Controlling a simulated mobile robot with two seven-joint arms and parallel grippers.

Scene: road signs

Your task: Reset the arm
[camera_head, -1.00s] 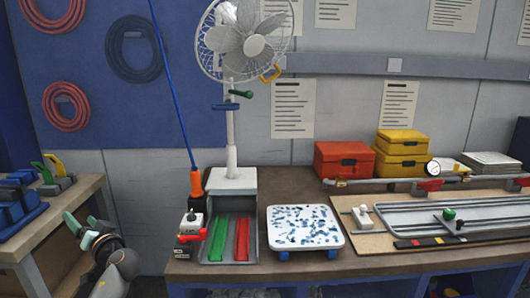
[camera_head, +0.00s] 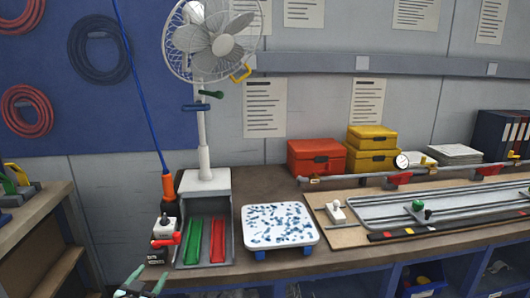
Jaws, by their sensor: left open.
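My left gripper (camera_head: 143,280) shows at the bottom edge of the head view, left of centre. Only its fingertips are in the picture. They are apart with nothing visible between them. They are in front of the workbench's (camera_head: 190,277) left end, below the grey tray (camera_head: 222,258). The rest of the left arm is cut off by the frame. My right gripper is not in view.
The tray holds a green strip (camera_head: 194,240) and a red strip (camera_head: 218,240). A white speckled board (camera_head: 278,225), a fan (camera_head: 212,45), a red box (camera_head: 316,157) and yellow boxes (camera_head: 371,150) stand on the bench. A side table (camera_head: 35,228) is at left.

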